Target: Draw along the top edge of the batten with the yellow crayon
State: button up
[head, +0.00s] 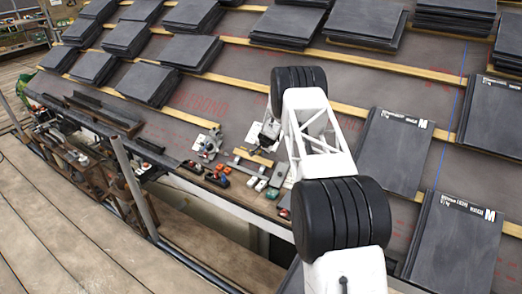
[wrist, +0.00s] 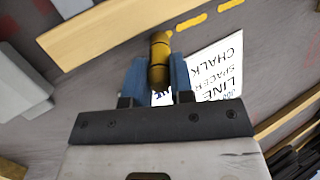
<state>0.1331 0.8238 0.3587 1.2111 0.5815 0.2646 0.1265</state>
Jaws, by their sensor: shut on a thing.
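My gripper is shut on the yellow crayon (wrist: 160,58), which stands between its two blue fingers (wrist: 160,78) in the wrist view. The crayon's far end points toward a pale wooden strip (wrist: 115,27), with a gap between them in the picture. I cannot tell whether the crayon touches anything. In the head view my gripper is mostly hidden behind my white arm, near the tools at the roof's lower edge. Long wooden battens (head: 345,105) cross the grey roof there. I cannot tell which batten the strip in the wrist view belongs to.
A white card (wrist: 218,68) lettered "CHALK LINE SPACER" lies beside the crayon, with short yellow dashes (wrist: 190,22) above it. Dark slates (head: 400,150) and slate stacks (head: 190,52) cover much of the roof. Small tools (head: 217,176) lie at the lower edge. A blue line (head: 450,120) runs upslope.

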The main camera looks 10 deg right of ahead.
jog(key=shift+s+d, duration=0.55)
jog(key=shift+d, duration=0.05)
dwell(0.9)
jog(key=shift+s+d, duration=0.2)
jog(key=shift+s+d, duration=0.2)
dwell(0.5)
jog(key=shift+s+d, duration=0.2)
jog(key=shift+s, duration=0.05)
jog(key=shift+s+d, duration=0.45)
jog(key=shift+d, duration=0.05)
dwell(1.0)
jog(key=shift+s+d, duration=0.2)
jog(key=shift+s+d, duration=0.55)
dwell(1.0)
jog(key=shift+s+d+f, duration=0.1)
jog(key=shift+s+d, duration=0.15)
jog(key=shift+s+d, duration=0.75)
jog(key=shift+s, duration=0.05)
dwell(1.0)
